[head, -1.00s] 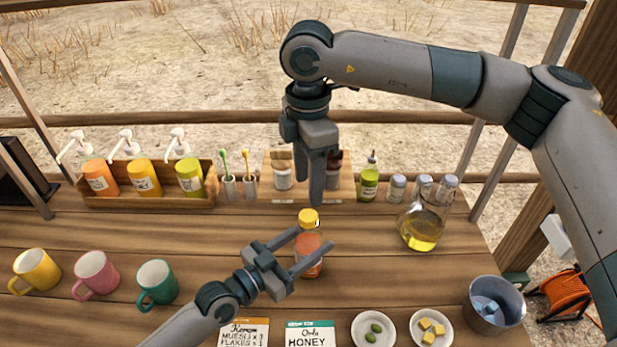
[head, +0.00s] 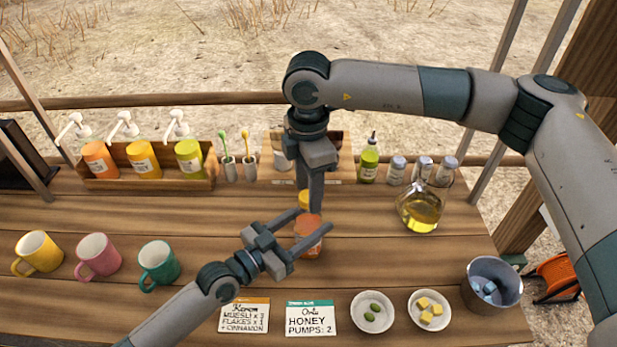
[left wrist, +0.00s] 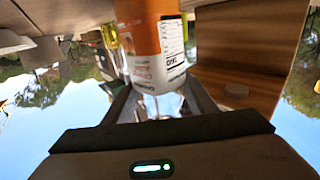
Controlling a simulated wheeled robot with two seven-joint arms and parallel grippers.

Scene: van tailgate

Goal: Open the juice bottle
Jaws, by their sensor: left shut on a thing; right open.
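The juice bottle (head: 308,242) stands on the wooden counter, orange with a yellow cap (head: 304,198). My left gripper (head: 314,222) is shut on its body, a finger on each side. In the left wrist view the bottle's orange and white printed label (left wrist: 152,45) shows between the fingers, and its top is out of frame. My right gripper (head: 309,205) points straight down from above, open, with its fingers at the height of the cap. A finger hides part of the cap, and I cannot tell whether the fingers touch it.
Several mugs (head: 98,256) stand at left. Pump bottles (head: 143,160) sit in a wooden rack behind. An oil flask (head: 421,208) and jars (head: 397,171) are at back right. Two cards, two small bowls (head: 430,309) and a metal bucket (head: 491,285) line the front.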

